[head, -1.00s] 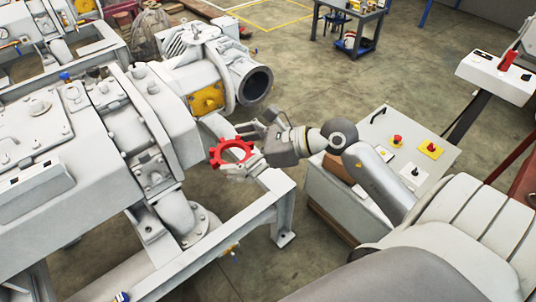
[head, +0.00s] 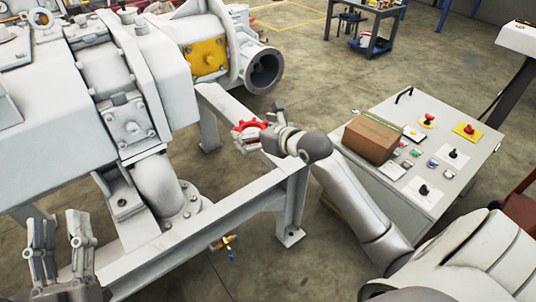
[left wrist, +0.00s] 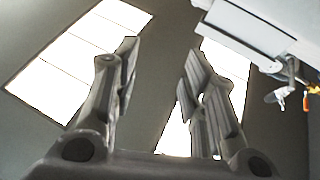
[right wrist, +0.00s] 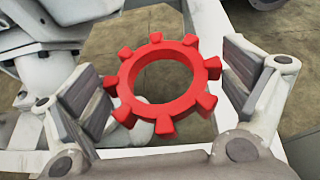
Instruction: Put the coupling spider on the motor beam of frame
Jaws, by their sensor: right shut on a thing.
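The red toothed ring, the coupling spider (head: 249,126), is in my right gripper (head: 248,137), over the grey frame. In the right wrist view the spider (right wrist: 165,108) sits between the two finger pads, and the gripper is shut on it. The frame's grey beam (head: 222,235) runs diagonally below and left of the gripper; another beam (head: 232,110) passes behind it. I cannot tell which one is the motor beam. The spider appears above the beams, apart from them. My left gripper (head: 59,228) is open and empty, pointing up at the lower left; its spread fingers show in the left wrist view (left wrist: 158,75).
The big grey machine (head: 100,60) with a yellow panel (head: 204,60) fills the left. A control cabinet (head: 440,150) with buttons and a cardboard box (head: 372,138) stands right, close to my right arm. A small brass valve (head: 225,242) lies below the beam.

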